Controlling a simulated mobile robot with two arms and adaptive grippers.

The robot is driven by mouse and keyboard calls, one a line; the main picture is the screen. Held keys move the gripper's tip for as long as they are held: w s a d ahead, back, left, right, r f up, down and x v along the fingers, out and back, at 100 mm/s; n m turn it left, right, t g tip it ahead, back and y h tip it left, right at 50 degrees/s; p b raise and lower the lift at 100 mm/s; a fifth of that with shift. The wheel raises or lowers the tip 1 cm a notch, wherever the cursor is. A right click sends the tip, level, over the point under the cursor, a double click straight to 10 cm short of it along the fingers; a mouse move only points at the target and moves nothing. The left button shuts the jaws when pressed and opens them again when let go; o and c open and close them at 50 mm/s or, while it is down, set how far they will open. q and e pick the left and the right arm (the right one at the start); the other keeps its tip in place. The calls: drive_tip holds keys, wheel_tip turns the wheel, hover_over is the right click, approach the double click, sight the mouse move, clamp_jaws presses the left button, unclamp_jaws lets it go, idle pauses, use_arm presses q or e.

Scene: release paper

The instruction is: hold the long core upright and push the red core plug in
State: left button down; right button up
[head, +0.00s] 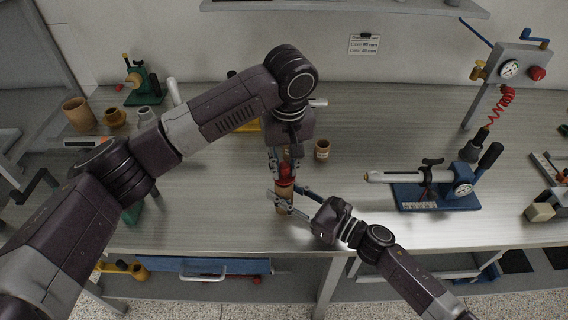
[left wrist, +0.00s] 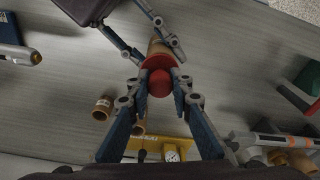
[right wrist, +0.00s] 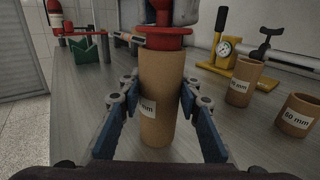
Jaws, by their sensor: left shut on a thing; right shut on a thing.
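The long core (head: 285,206) is a brown cardboard tube standing upright near the front of the bench. A label ending in "mm" shows on it in the right wrist view (right wrist: 158,100). My right gripper (head: 287,200) is shut on the core from the right, a finger on each side. The red core plug (left wrist: 159,80) is at the core's top end, its wide red flange over the rim; whether it touches the rim all round is hard to tell. My left gripper (left wrist: 161,84) points down from above and is shut on the plug's knob.
Shorter cardboard cores (right wrist: 238,82) (right wrist: 297,115) stand on the bench behind, one also seen in the head view (head: 322,149). A blue-based gauge device (head: 435,192) stands to the right. A yellow-based gauge device (right wrist: 230,60) is at the back.

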sight(286, 169)
use_arm(q)
drive_tip(key=shift+a+f, duration=0.1)
drive_tip(key=shift+f, duration=0.5)
drive_tip(key=c, duration=1.7)
unclamp_jaws()
drive_tip(key=shift+o, duration=0.2)
wheel_tip(286, 169, up, 12)
drive_tip(key=s, duration=0.1)
drive_tip(key=shift+s+d, duration=0.2)
drive_tip(key=shift+d, duration=0.05)
drive_tip(key=shift+f, duration=0.1)
use_arm(e)
drive_tip(key=o, duration=1.2)
drive_tip(key=shift+o, duration=0.2)
